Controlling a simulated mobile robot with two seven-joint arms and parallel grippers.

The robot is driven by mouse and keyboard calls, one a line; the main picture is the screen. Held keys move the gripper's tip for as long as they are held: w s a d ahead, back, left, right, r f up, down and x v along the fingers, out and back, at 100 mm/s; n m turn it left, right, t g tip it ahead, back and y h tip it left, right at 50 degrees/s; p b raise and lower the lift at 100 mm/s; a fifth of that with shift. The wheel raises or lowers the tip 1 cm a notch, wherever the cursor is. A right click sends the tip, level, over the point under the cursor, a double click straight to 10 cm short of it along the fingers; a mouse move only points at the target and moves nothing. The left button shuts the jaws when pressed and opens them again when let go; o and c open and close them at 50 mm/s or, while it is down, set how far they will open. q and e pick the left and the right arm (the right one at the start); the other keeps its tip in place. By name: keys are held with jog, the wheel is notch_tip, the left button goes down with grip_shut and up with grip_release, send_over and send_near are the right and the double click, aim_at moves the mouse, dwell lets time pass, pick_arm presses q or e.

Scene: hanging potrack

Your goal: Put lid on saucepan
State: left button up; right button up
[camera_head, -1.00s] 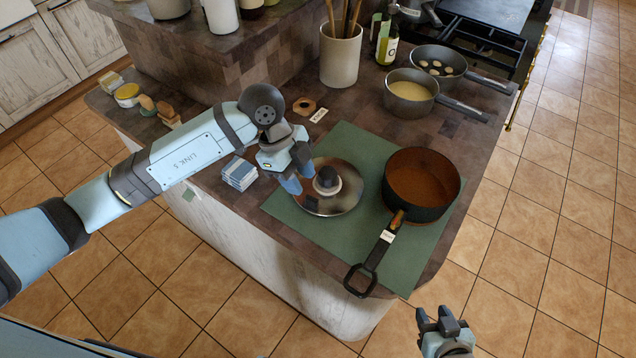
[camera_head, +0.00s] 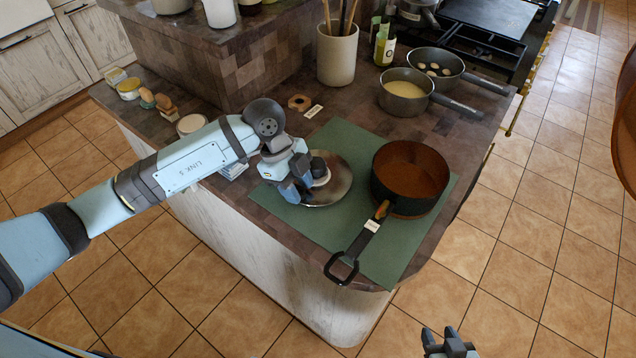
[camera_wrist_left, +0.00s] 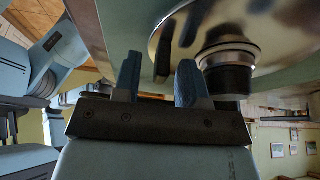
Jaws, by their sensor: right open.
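The shiny round lid (camera_head: 338,190) lies flat on the green mat (camera_head: 372,262), its dark knob (camera_head: 319,166) up. The dark saucepan (camera_head: 408,178), brown inside and uncovered, stands right of the lid. Its long handle points toward the front edge. My left gripper (camera_head: 297,184) is low over the lid's left part, beside the knob. In the left wrist view its fingers (camera_wrist_left: 160,82) are apart with nothing between them, and the knob (camera_wrist_left: 228,76) is right of both fingers. Whether they touch the lid is unclear. My right gripper (camera_head: 448,343) is open at the bottom edge, away from the counter.
Two pans, one with yellowish content (camera_head: 405,90) and one behind it (camera_head: 437,64), stand at the back right. A utensil crock (camera_head: 337,55) and a bottle (camera_head: 386,45) are behind the mat. Small items line the counter's left end.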

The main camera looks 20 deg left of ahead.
pick_arm(q)
jog(key=shift+w+a, duration=0.1)
jog(key=shift+a, duration=0.1)
jog(key=shift+c, duration=0.7)
grip_shut()
jog(key=shift+d, duration=0.1)
pick_arm(e)
jog(key=shift+w+a+r, duration=0.1)
jog(key=shift+w+r, duration=0.05)
jog(key=shift+r, duration=0.05)
pick_arm(q)
jog(key=shift+r+p, duration=0.4)
pick_arm(e)
jog(key=shift+r, duration=0.25)
pick_arm(q)
jog(key=shift+r+p, duration=0.4)
jog(key=shift+p, duration=0.05)
pick_arm(e)
jog(key=shift+r, duration=0.5)
pick_arm(q)
jog(key=shift+r+p, duration=1.7)
jog(key=shift+r, duration=0.05)
pick_arm(e)
notch_tip(320, 180, up, 3)
jog(key=shift+r, duration=0.2)
